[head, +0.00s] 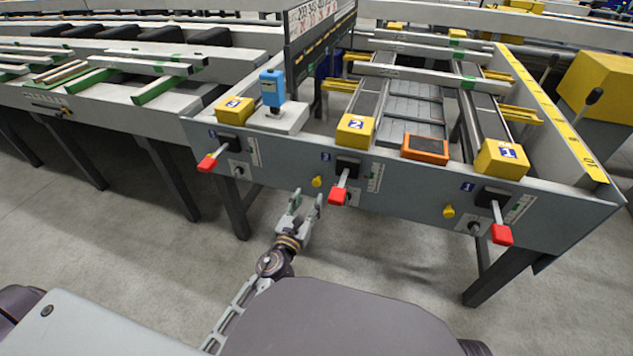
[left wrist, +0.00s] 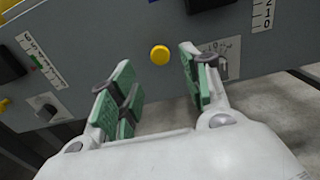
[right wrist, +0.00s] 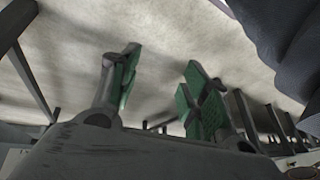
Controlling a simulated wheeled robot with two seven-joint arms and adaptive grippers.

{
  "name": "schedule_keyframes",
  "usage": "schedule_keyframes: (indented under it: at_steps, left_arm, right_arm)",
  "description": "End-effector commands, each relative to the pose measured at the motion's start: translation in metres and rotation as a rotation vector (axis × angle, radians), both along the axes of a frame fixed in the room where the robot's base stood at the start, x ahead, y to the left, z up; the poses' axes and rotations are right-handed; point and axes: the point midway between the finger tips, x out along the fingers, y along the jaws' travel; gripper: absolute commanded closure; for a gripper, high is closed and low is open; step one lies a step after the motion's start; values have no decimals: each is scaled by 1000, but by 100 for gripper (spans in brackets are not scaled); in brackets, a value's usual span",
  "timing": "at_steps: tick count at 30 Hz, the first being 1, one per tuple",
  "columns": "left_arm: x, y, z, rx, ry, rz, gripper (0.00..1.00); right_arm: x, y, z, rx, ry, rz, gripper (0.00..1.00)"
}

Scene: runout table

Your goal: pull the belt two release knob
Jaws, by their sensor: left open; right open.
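The belt two knob (head: 317,181) is a small round yellow knob on the grey front panel, left of the red-handled lever (head: 338,194) under the yellow block marked 2 (head: 356,131). In the left wrist view the yellow knob (left wrist: 159,54) shows beyond and between the fingertips. My left gripper (head: 307,203) is open and empty, in front of the panel and just below the knob in the head view. A gap to the knob seems to remain; its size is unclear. My right gripper (right wrist: 158,85) is open and empty over floor; the head view does not show it.
A second yellow knob (head: 448,211) sits by the belt one lever (head: 501,232). Another red lever (head: 207,162) juts out at left. An orange-framed tray (head: 425,149) and a blue device (head: 272,89) are on top. Open floor lies before the panel.

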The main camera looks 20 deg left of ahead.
Motion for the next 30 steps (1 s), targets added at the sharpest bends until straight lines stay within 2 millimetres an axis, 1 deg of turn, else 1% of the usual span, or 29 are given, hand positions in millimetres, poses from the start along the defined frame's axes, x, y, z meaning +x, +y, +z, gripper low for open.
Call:
schedule_keyframes:
  at_steps: [1,12,30]
  left_arm:
    - [5,0,2,0,-1,0,53]
    - [33,-1,1,-2,-1,0,53]
    - [78,-3,0,0,0,0,53]
  right_arm:
    - [0,-1,3,-4,3,1,54]
    - [3,-4,20,-24,11,6,54]
    - [-2,-6,25,-38,32,8,54]
